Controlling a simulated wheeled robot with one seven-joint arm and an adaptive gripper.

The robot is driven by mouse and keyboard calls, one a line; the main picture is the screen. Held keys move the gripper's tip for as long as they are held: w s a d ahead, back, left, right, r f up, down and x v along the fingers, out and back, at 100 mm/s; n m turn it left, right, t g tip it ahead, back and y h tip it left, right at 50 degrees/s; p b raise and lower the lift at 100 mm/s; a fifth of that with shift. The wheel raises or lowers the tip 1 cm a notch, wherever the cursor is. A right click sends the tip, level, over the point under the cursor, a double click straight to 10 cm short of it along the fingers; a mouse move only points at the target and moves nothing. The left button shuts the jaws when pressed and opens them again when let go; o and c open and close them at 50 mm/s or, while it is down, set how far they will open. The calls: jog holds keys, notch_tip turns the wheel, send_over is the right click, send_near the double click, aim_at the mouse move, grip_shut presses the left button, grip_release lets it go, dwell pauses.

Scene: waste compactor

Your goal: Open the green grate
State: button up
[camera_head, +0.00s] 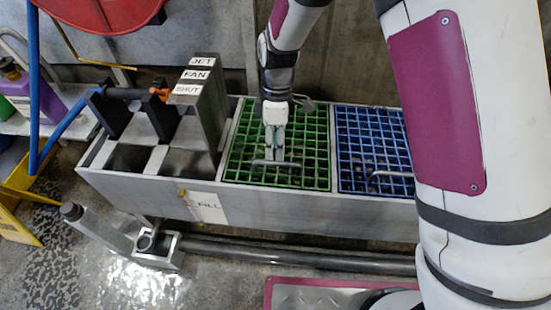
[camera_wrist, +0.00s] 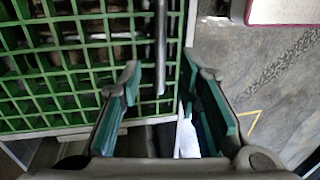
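The green grate (camera_head: 305,150) lies flat and closed over the middle bay of a long metal trough. Its grey bar handle (camera_head: 262,162) is near the front edge. My gripper (camera_head: 275,155) points down over this handle. In the wrist view, my gripper (camera_wrist: 162,62) is open, with one teal-padded finger on each side of the handle (camera_wrist: 161,35) as seen from there. No grip on the handle shows, and I cannot tell how deep the fingers reach around it. The green grate (camera_wrist: 60,60) fills the left of that view.
A blue grate (camera_head: 365,140) with its own handle adjoins on the right. A metal block with labelled slots (camera_head: 203,90) stands left of the green grate. The trough's front wall (camera_head: 310,205) runs below both grates. A pipe (camera_head: 290,258) runs along the floor in front.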

jog(key=shift+s+f+b, duration=0.2)
jog(key=shift+f+b, duration=0.05)
jog(key=shift+f, duration=0.7)
jog(key=shift+s+f+b, duration=0.2)
jog(key=shift+f+b, duration=0.05)
jog(key=shift+f, duration=0.7)
jog(key=shift+c, duration=0.5)
grip_shut()
